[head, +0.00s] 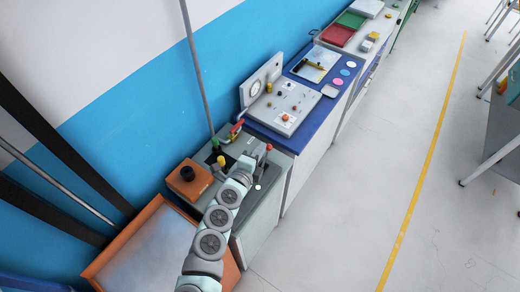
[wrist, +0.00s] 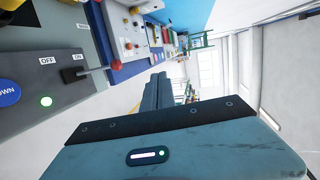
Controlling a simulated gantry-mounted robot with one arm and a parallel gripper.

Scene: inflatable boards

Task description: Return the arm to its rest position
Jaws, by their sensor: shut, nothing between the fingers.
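My arm reaches up from the bottom of the head view, and my gripper (head: 246,168) is above the grey control panel near its right side. In the wrist view the fingers of my gripper (wrist: 157,88) are together with nothing between them. They point away along the row of benches, clear of the panel. The panel (wrist: 42,105) at the left of the wrist view has OFF and ON labels, a lever (wrist: 85,75), a lit green light (wrist: 46,101) and a blue button marked DOWN (wrist: 8,94).
A blue bench (head: 322,112) with a grey control board (head: 284,106) lies beyond. The floor (head: 340,205) at right is clear.

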